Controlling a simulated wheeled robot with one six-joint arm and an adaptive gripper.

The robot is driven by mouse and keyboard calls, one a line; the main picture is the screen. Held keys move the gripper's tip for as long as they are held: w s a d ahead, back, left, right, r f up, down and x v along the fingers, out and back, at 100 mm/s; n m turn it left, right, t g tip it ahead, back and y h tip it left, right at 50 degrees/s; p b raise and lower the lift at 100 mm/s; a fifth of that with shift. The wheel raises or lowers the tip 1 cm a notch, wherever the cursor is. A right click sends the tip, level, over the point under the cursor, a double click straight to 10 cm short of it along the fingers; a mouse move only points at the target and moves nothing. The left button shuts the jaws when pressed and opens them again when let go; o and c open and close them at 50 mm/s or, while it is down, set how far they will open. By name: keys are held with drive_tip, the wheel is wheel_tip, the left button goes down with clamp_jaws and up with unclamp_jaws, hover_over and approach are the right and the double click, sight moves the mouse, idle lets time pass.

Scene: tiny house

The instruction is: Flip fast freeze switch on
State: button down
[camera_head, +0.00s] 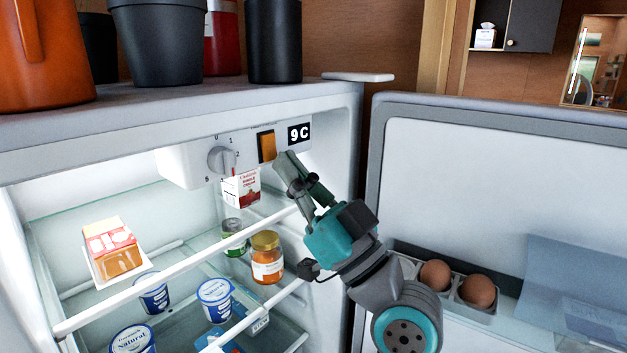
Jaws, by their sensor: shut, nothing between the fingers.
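The fridge (335,95) stands open. An orange rocker switch (266,146) sits on the white control panel (186,165) at the top of its inside, between a round dial (221,160) and a black display (299,133) reading 9C. My gripper (284,160) is shut and empty. Its fingertips are just below and right of the switch, close to the panel. I cannot tell whether they touch it. The switch's on or off position is not clear.
The fridge door (480,180) is open at right, with eggs (478,291) in its shelf. A carton (241,187), an orange jar (266,258) and yogurt pots (215,299) stand on the glass shelves below the panel. Dark pots (166,45) stand on top.

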drive_tip(key=shift+w+a, duration=0.2)
drive_tip(key=shift+a, duration=0.1)
drive_tip(key=shift+a+f, duration=0.1)
drive_tip(key=shift+w+a+f, duration=0.15)
drive_tip(key=shift+w+a, duration=0.15)
drive_tip(key=shift+d, duration=0.1)
drive_tip(key=shift+s+d, duration=0.1)
drive_tip(key=shift+s, duration=0.05)
